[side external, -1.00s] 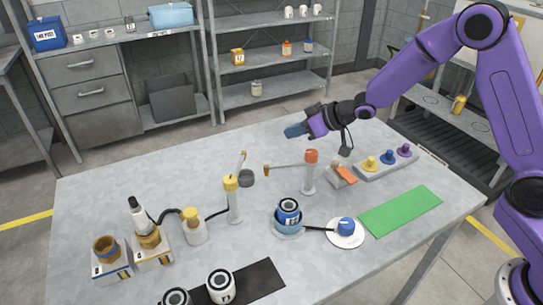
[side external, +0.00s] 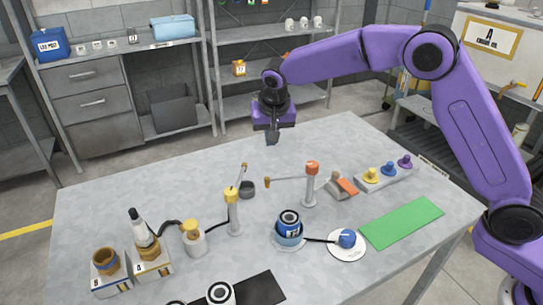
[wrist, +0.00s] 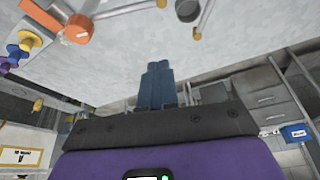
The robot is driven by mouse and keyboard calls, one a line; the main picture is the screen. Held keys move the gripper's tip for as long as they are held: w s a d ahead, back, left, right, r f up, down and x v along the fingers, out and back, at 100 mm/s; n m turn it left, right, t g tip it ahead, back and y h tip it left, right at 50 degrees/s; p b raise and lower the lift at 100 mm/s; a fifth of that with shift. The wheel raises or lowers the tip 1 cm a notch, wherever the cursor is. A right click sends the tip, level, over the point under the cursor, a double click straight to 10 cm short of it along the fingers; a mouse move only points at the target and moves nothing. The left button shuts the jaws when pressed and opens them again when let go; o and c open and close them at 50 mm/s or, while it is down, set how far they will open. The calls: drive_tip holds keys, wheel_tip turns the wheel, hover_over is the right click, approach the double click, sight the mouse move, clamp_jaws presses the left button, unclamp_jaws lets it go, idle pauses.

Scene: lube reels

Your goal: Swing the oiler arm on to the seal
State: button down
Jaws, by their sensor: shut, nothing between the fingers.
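Two posts carry thin swing arms. The orange-capped post (side external: 311,188) has an arm (side external: 288,179) reaching left to a brown tip (side external: 267,182); its cap (wrist: 78,28) shows in the wrist view. The yellow-capped post (side external: 233,213) has a raised-looking arm (side external: 241,176) with a brown tip, also in the wrist view (wrist: 196,35). A dark round cup (side external: 247,189) sits between them, apart from the orange post's tip. I cannot tell which part is the seal. My gripper (side external: 271,139) is shut and empty, pointing down above the table behind the cup; its fingers (wrist: 157,85) are together.
Coloured knobs (side external: 388,169) stand on a grey strip at right, near a green mat (side external: 402,222). A blue cup (side external: 289,232) holding a tin and a white saucer (side external: 347,252) are in front. Bottles and jars (side external: 145,245) stand left. The back of the table is clear.

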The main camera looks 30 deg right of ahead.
sight(272, 180)
wheel_tip(272, 180, down, 10)
drive_tip(key=shift+s, duration=0.3)
idle(0.4)
drive_tip(key=shift+s+a+r, duration=0.1)
drive_tip(key=shift+s, duration=0.05)
drive_tip(key=shift+s+a+n+y, duration=0.15)
drive_tip(key=shift+s+n+y, duration=0.1)
drive_tip(key=shift+s+n, duration=0.35)
drive_tip(key=shift+s+a+n+y, duration=0.15)
drive_tip(key=shift+s+n+y, duration=0.1)
drive_tip(key=shift+s+n, duration=0.35)
drive_tip(key=s+d+n+y, duration=0.1)
drive_tip(key=s+n+y, duration=0.1)
drive_tip(key=s+n, duration=0.4)
drive_tip(key=shift+s+d+n, duration=0.15)
drive_tip(key=shift+s+n, duration=0.25)
drive_tip(key=shift+s, duration=0.05)
